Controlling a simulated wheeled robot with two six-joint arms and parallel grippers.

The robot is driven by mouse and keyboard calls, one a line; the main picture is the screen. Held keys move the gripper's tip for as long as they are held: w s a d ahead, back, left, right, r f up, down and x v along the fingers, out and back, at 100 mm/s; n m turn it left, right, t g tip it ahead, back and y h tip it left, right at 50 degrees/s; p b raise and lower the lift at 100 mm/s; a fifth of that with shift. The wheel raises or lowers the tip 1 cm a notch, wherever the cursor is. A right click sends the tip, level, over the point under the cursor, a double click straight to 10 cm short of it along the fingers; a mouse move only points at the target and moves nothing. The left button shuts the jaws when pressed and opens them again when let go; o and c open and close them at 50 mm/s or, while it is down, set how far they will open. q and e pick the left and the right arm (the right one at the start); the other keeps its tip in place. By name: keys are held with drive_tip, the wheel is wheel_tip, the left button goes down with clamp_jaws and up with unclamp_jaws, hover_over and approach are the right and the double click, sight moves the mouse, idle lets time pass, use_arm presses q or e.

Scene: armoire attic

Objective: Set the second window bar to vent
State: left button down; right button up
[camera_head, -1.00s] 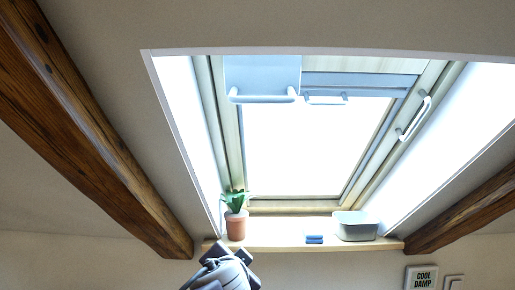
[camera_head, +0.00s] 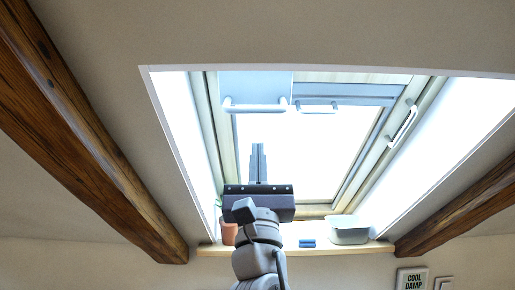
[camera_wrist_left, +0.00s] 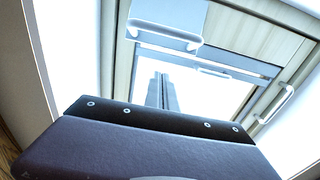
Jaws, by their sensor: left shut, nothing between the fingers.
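A roof window (camera_head: 300,150) is set in the sloped ceiling. A wide white bar (camera_head: 254,108) is on a pale blue-grey panel at its top left. A smaller white bar (camera_head: 317,108) sits just right of it along the top. A third white bar (camera_head: 404,123) slants along the right side of the frame. I cannot tell which one is the second window bar. My left gripper (camera_head: 257,147) is shut and empty, pointing up below the wide bar and apart from it in the picture. The left wrist view shows its fingers (camera_wrist_left: 160,90) below the wide bar (camera_wrist_left: 165,33).
A wooden sill (camera_head: 375,247) runs below the window. It bears a grey bin (camera_head: 348,230), a small blue item (camera_head: 307,243) and a terracotta pot (camera_head: 229,234), partly hidden by my arm. Dark beams (camera_head: 90,140) slope on both sides. Framed signs (camera_head: 411,279) hang at the lower right.

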use_arm(q)
drive_tip(key=p+x, duration=0.4)
drive_tip(key=x, duration=0.2)
drive_tip(key=s+r+g, duration=0.1)
drive_tip(key=s+r, duration=0.1)
drive_tip(key=s, duration=0.3)
drive_tip(key=shift+s, duration=0.4)
drive_tip(key=shift+w, duration=0.1)
